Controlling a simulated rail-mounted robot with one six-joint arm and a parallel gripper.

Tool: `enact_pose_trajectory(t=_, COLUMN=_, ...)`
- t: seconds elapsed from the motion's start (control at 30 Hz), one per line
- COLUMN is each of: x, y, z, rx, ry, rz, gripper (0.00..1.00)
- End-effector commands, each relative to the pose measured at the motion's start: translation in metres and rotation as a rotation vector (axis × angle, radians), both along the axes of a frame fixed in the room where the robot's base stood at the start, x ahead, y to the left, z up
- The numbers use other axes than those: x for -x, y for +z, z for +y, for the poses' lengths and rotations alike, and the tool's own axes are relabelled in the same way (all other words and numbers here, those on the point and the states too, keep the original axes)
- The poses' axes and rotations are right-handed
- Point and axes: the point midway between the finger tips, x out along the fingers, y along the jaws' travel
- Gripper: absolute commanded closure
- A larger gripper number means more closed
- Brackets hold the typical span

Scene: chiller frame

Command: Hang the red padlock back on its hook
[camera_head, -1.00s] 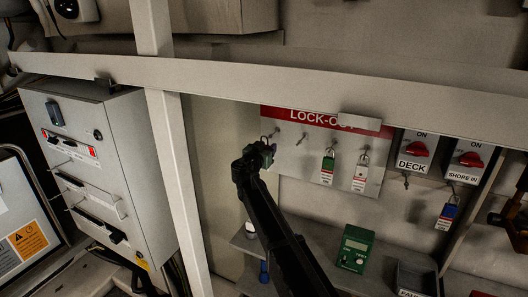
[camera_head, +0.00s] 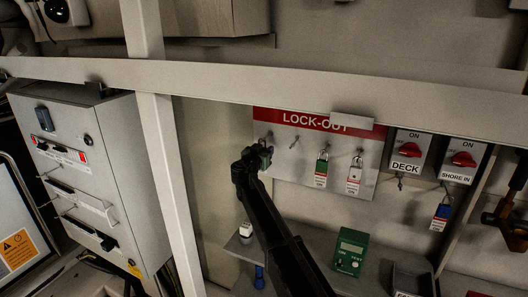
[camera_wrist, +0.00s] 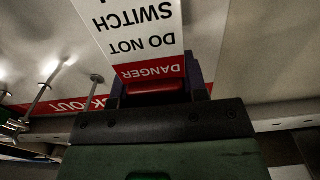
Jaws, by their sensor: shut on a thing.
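My gripper (camera_head: 262,153) is in front of the lower left part of the lock-out board (camera_head: 308,174), just below its leftmost hook (camera_head: 269,136). In the wrist view my gripper (camera_wrist: 158,92) is shut on the red padlock (camera_wrist: 155,87), of which only a narrow red part shows. Its white and red DANGER tag (camera_wrist: 140,35) covers much of that view and appears upside down. The shackle is hidden. A second bare hook (camera_head: 294,142) is to the right. A green padlock (camera_head: 321,168) and a white padlock (camera_head: 354,175) hang farther right.
The DECK switch (camera_head: 408,155) and SHORE IN switch (camera_head: 461,163) are right of the board; a blue padlock (camera_head: 440,214) hangs below. A beam (camera_head: 300,92) crosses above the board. A shelf (camera_head: 300,255) below holds a green meter (camera_head: 350,251). A post (camera_head: 170,170) stands left.

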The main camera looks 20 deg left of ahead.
Motion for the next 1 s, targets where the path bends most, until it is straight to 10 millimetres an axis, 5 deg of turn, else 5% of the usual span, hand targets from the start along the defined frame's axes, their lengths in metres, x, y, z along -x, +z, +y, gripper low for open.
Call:
enact_pose_trajectory(t=0.13, x=0.0, y=0.0, z=0.0, rx=0.0, ry=0.0, rz=0.0, gripper=0.89)
enact_pose_trajectory(t=0.17, x=0.0, y=0.0, z=0.0, rx=0.0, ry=0.0, rz=0.0, gripper=0.58)
enact_pose_trajectory(t=0.37, x=0.0, y=0.0, z=0.0, rx=0.0, ry=0.0, rz=0.0, gripper=0.3)
enact_pose_trajectory(t=0.67, x=0.004, y=0.0, z=0.0, rx=0.0, ry=0.001, rz=0.0, gripper=0.3)
enact_pose_trajectory(t=1.0, x=0.08, y=0.0, z=0.003, rx=0.0, ry=0.002, rz=0.0, gripper=0.3)
